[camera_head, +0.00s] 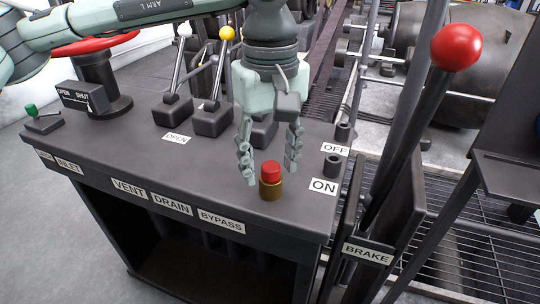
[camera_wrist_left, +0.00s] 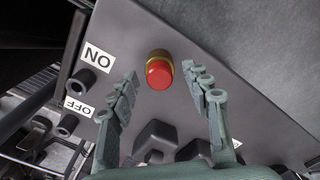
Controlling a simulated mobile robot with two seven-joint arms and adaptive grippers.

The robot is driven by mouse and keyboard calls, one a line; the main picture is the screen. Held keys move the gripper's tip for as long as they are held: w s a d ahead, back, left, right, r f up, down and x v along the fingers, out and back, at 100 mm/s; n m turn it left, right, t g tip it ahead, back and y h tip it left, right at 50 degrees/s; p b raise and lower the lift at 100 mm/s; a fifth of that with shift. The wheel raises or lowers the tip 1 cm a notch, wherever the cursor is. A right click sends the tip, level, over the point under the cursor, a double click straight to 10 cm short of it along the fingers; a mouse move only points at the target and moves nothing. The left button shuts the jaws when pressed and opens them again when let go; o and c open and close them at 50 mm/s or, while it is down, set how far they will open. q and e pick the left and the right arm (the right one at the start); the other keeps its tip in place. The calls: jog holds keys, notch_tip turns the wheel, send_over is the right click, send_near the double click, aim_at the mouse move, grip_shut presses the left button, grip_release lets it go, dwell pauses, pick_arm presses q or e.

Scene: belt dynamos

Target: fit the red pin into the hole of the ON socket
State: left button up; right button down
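The red pin (camera_head: 271,171) stands upright on the dark console top, with a red cap and a brass-coloured lower body. It also shows in the left wrist view (camera_wrist_left: 159,71). The ON socket (camera_head: 331,165) is a short dark cylinder at the console's right edge, behind the ON label; the left wrist view shows it too (camera_wrist_left: 84,78). My left gripper (camera_head: 269,180) points down above the pin, fingers spread on either side and apart from it. It is open and empty; the left wrist view shows the pin beyond the fingertips (camera_wrist_left: 160,85). My right gripper is not in view.
The OFF socket (camera_head: 344,132) stands behind the ON socket. The BRAKE lever (camera_head: 420,110) with a red knob rises right of the console. Several levers with dark bases (camera_head: 212,118) stand behind my left gripper.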

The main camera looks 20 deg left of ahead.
aim_at(271, 165)
pick_arm(q)
grip_shut()
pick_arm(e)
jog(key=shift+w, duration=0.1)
pick_arm(q)
jog(key=shift+r, duration=0.15)
